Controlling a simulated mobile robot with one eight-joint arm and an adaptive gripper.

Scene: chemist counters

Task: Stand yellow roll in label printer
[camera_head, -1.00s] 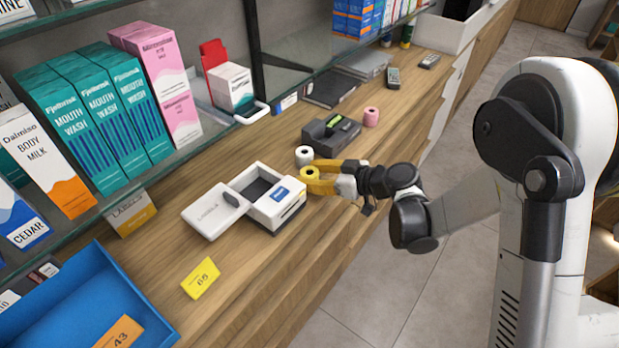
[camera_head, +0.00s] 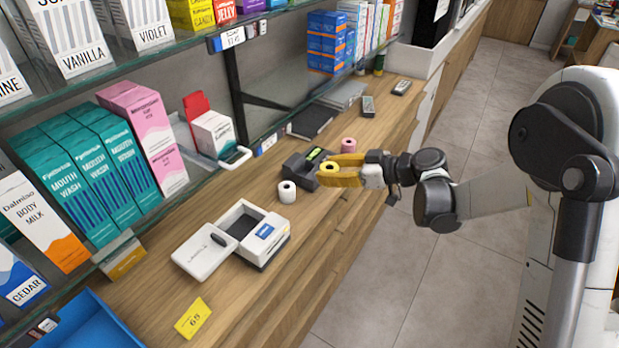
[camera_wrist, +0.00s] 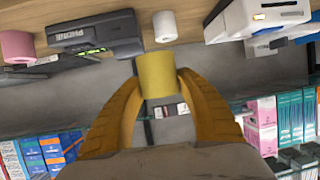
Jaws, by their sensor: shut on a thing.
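The yellow roll (camera_head: 330,167) is held between the yellow fingers of my gripper (camera_head: 335,172), and it also shows between the fingertips in the wrist view (camera_wrist: 157,75). In the head view the gripper appears in front of the dark device, to the right of the white label printer (camera_head: 278,248). The printer stands on the wooden counter with its compartment (camera_head: 240,220) open and its lid (camera_head: 205,252) folded to the left. A corner of it shows at the top right of the wrist view (camera_wrist: 262,18). The compartment looks empty.
A white roll (camera_head: 287,191) stands between printer and gripper. A dark device (camera_head: 300,172) and a pink roll (camera_head: 348,145) are behind the gripper. A yellow card marked 65 (camera_head: 193,318) lies in front of the printer. A glass shelf with boxes (camera_head: 105,155) overhangs the left.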

